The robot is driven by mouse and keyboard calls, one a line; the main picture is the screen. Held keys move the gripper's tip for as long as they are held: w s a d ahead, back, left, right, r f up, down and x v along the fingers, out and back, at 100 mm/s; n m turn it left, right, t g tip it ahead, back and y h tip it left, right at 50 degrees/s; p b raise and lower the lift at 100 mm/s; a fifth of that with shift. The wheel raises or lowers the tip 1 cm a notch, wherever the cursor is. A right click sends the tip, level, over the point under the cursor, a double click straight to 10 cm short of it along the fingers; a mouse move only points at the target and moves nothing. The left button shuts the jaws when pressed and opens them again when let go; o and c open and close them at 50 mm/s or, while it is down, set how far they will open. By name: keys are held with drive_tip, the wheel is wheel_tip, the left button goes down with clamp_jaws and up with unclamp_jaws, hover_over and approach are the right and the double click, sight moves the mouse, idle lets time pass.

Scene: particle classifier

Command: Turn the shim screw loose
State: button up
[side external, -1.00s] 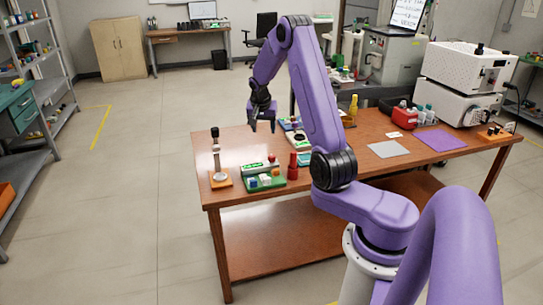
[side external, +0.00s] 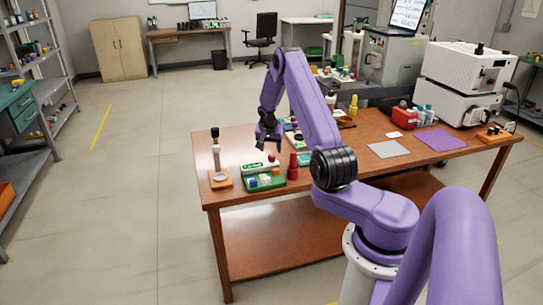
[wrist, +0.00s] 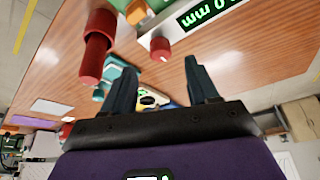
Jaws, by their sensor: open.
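My gripper (side external: 266,147) is above the left part of the wooden table, pointing down. In the wrist view its two dark fingers (wrist: 161,78) are apart with nothing between them. Beyond them is a white device (wrist: 198,17) with a green readout; it also shows in the side view (side external: 252,168). A small red knob (wrist: 160,47) is at its end. A red cylinder (wrist: 97,42) is to its left in the wrist view and stands on the table in the side view (side external: 292,166). I cannot tell which part is the shim screw.
A green tray (side external: 278,181) with small blocks is in front of the device. A metal post on an orange base (side external: 221,181) stands left. A grey mat (side external: 388,149), a purple mat (side external: 440,139) and white instruments (side external: 456,104) are to the right.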

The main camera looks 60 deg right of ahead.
sight(272, 156)
drive_tip(key=shift+x, duration=2.85)
drive_tip(key=c, duration=1)
